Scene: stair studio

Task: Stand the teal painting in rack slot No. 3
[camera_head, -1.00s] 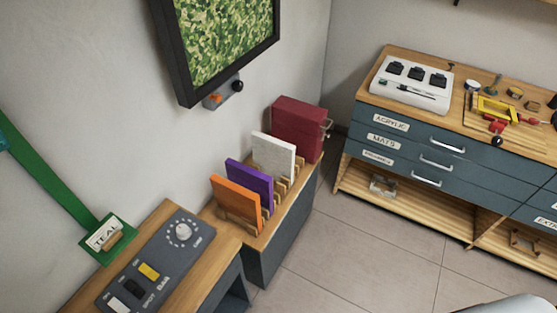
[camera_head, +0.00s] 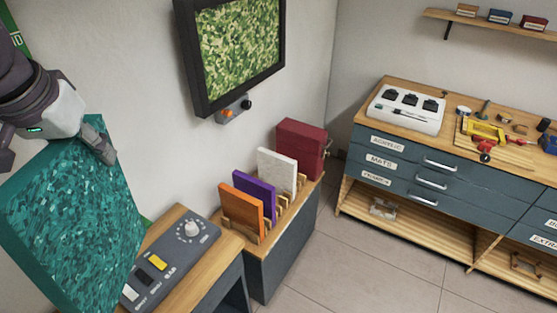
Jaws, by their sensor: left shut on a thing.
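The teal painting (camera_head: 72,215) is a thick, mottled teal panel at the left, held tilted in the air. My left gripper (camera_head: 98,140) is shut on its upper edge. The painting hangs in front of the control panel and hides part of it. The wooden rack (camera_head: 279,211) stands on a low cabinet against the wall, to the right of the painting and apart from it. An orange panel (camera_head: 240,208), a purple panel (camera_head: 254,194) and a white panel (camera_head: 277,171) stand in it. Slot numbers cannot be read. My right gripper is not in view.
A dark red box (camera_head: 300,147) stands behind the rack. A grey control panel (camera_head: 173,255) lies on the wooden bench in front of it. A black-framed green picture (camera_head: 240,60) hangs above. A drawer workbench (camera_head: 440,170) stands at the right, with clear floor (camera_head: 335,270) between.

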